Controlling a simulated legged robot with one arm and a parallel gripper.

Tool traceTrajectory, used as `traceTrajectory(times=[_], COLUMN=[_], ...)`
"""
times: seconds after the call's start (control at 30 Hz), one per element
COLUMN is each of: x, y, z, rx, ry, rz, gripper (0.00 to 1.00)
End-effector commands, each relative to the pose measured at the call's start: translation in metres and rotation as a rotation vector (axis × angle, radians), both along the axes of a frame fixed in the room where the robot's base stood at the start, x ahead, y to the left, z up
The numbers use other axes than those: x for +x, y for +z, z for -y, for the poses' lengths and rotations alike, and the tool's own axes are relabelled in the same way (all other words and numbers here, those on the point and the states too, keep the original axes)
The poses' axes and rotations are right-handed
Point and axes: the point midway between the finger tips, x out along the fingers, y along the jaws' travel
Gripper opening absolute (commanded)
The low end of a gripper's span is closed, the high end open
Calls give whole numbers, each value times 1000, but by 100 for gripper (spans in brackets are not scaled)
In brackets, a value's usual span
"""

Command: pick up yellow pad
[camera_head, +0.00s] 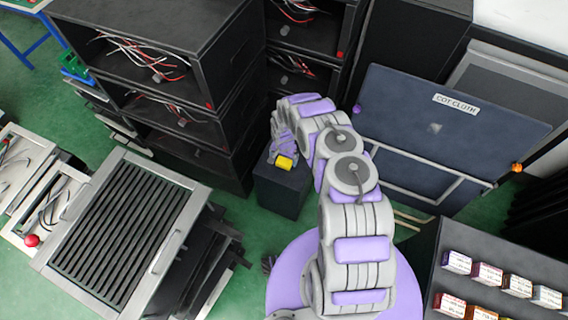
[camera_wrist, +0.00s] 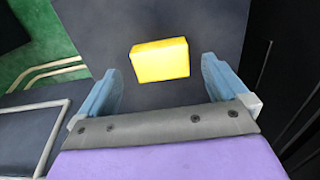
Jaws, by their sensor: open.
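The yellow pad (camera_head: 284,162) is a small block on top of a dark box (camera_head: 281,188) in the head view. In the wrist view the yellow pad (camera_wrist: 160,60) lies just beyond the fingertips, roughly centred between them, on the dark top (camera_wrist: 205,28). My gripper (camera_wrist: 160,78) is open, with one bluish finger on each side and nothing between them. In the head view my gripper (camera_head: 282,150) is right at the pad and partly hidden by my own wrist. I cannot tell the exact height gap between fingers and pad.
Black shelves with wires (camera_head: 160,70) stand behind and left of the box. A dark panel labelled "COT CLOTH" (camera_head: 440,130) leans at the right. A slatted grey unit (camera_head: 125,230) stands at left. Small boxes on a dark shelf (camera_head: 480,270) are at lower right. Green floor (camera_head: 235,220) shows between.

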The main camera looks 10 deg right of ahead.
Motion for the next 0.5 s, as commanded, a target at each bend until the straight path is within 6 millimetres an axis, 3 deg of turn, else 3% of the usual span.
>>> traceTrajectory(times=[0.23,0.5], x=[3,5], y=[-34,-38], z=[2,2], rx=[1,0], ry=[0,0], rz=[0,3], gripper=[100,100])
